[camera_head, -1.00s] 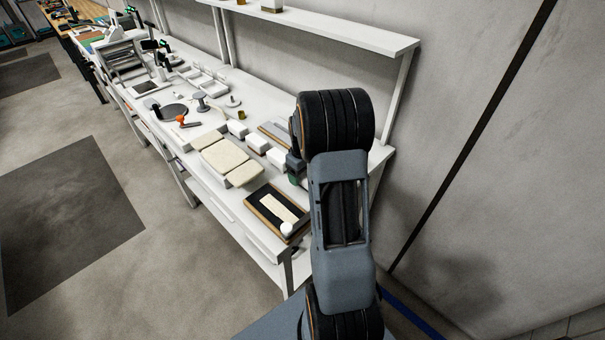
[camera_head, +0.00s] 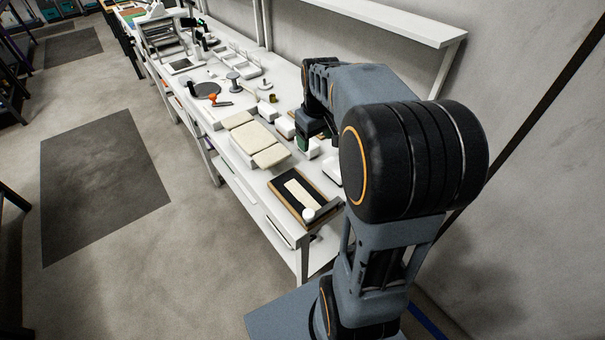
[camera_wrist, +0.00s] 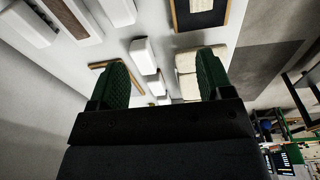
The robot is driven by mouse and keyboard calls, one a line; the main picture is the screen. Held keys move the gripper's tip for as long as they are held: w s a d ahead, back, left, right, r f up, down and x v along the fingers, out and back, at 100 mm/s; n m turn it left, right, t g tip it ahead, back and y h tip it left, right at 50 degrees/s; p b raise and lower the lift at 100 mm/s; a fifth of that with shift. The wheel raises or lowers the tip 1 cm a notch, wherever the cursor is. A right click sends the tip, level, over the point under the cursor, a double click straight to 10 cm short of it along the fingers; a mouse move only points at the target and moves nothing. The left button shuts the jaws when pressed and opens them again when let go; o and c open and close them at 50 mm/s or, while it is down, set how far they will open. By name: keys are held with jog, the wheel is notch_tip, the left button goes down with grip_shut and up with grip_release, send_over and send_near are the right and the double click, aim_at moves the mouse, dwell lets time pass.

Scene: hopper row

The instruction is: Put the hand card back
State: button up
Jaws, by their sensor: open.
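A dark, wood-edged board (camera_head: 281,197) lies near the front end of the white bench (camera_head: 224,128). A pale strip (camera_head: 301,193) and a white round knob (camera_head: 308,213) rest on it. It also shows at the top of the wrist view (camera_wrist: 205,18). I cannot tell for certain whether this is the hand card. A second wood-edged piece (camera_wrist: 103,65) shows beside the left fingertip in the wrist view, partly hidden. My gripper (camera_wrist: 163,78) is open with nothing between its green fingertips. In the head view my gripper (camera_head: 304,141) is above the bench among white blocks.
Cream pads (camera_head: 254,137) lie left of my gripper. White blocks (camera_head: 285,127) stand in a row close by, and show between the fingers (camera_wrist: 144,56). An orange-handled item (camera_head: 219,102) and a grey spool (camera_head: 234,82) stand farther back. A shelf (camera_head: 400,22) overhangs the bench's wall side.

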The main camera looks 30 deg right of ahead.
jog(key=s+a+m+t, duration=0.1)
jog(key=s+a+t, duration=0.2)
jog(key=s+a, duration=0.9)
jog(key=shift+s+a, duration=0.3)
dwell(0.4)
